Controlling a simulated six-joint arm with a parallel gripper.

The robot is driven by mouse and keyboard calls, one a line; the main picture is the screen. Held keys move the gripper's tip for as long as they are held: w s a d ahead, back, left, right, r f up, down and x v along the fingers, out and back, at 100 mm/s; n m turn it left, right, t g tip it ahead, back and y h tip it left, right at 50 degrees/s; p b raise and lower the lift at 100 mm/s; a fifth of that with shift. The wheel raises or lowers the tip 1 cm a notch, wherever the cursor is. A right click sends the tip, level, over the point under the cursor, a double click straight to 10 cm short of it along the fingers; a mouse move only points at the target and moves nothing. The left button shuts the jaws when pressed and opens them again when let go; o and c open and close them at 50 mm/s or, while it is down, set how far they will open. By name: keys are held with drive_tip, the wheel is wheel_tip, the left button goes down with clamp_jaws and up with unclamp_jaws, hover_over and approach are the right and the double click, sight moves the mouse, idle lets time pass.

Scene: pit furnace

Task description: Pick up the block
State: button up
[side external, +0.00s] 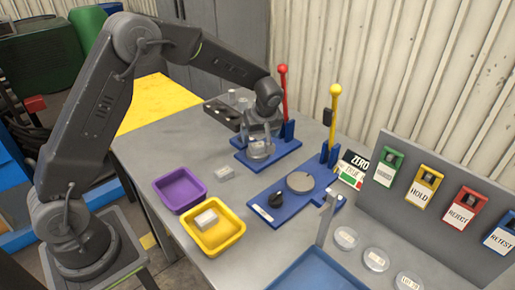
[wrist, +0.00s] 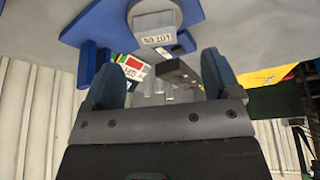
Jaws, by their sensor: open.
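In the wrist view a pale block with a printed label (wrist: 157,38) shows upside down at the top, by a blue base, beyond my open fingers. My gripper (wrist: 160,72) has its two blue fingers wide apart with nothing held between them. Two other pale blocks show: one on the bare table (side external: 224,174) and one in the yellow tray (side external: 206,219).
A purple tray (side external: 180,188) stands beside the yellow tray (side external: 232,240). Red (side external: 283,90) and yellow (side external: 334,110) upright levers rise close to my gripper. A sign panel (side external: 440,195) stands at right.

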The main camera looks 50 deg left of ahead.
sight(258, 145)
drive_tip(key=shift+w+x, duration=0.15)
drive_tip(key=shift+x, duration=1.4)
drive_tip(key=shift+w+x, duration=0.15)
drive_tip(key=shift+x, duration=1.4)
